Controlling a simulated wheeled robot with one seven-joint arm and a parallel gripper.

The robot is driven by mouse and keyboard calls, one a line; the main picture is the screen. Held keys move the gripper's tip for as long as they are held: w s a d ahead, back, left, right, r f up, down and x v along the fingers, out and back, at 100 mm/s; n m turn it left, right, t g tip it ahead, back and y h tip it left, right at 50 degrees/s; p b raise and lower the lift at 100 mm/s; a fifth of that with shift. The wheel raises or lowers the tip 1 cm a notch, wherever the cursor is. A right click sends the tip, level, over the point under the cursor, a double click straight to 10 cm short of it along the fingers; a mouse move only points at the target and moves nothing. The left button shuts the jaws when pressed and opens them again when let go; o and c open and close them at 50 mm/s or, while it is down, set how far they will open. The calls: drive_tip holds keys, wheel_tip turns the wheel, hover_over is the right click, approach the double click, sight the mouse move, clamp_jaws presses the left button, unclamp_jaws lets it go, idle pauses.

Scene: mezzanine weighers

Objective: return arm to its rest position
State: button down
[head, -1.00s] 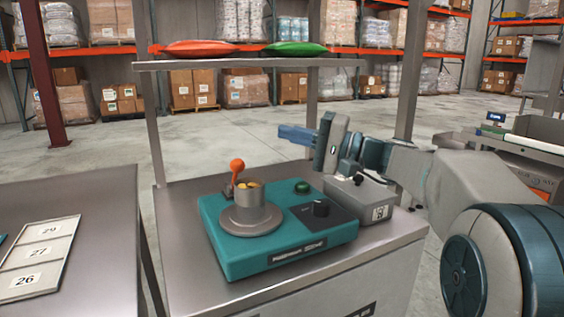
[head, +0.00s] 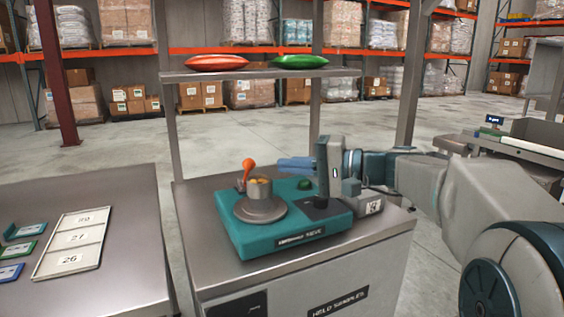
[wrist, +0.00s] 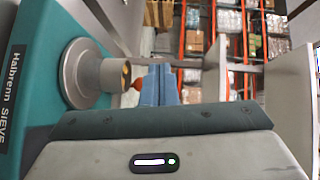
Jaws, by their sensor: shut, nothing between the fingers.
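My gripper (head: 284,163) shows in the head view with its blue fingers together and nothing held. It points left, near the teal sieve machine (head: 262,244), and its grey body hides part of the machine's right rear. In the wrist view, the closed blue fingers (wrist: 158,83) show beside the machine's grey metal cup (wrist: 95,73). My arm reaches in from the right, roughly level. The cup (head: 260,190) holds yellowish pieces.
An orange-knobbed lever (head: 248,164) and a grey box (head: 374,203) are close to my gripper. A raised shelf (head: 220,76) carries a red bag (head: 216,62) and a green bag (head: 299,62). A numbered tray (head: 47,264) lies on the left table.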

drive_tip(key=s+d+f+n+g+h+p, duration=0.1)
drive_tip(key=s+d+h+p, duration=0.3)
drive_tip(key=s+h+p, duration=0.1)
drive_tip(key=s+d+f+n+g+h+p, duration=0.1)
drive_tip(key=s+d+h+p, duration=0.3)
drive_tip(key=s+p, duration=0.4)
drive_tip(key=s+d+f+g+h+p, duration=0.1)
drive_tip(key=s+d+f+h+p, duration=0.2)
drive_tip(key=s, duration=0.6)
drive_tip(key=shift+s+d+f+n+h+p, duration=0.2)
drive_tip(key=shift+s+d+n+h+p, duration=0.2)
drive_tip(key=shift+d+h+p, duration=1.1)
drive_tip(key=shift+a+h+p, duration=0.3)
drive_tip(key=shift+a+p, duration=0.2)
drive_tip(key=shift+p, duration=0.05)
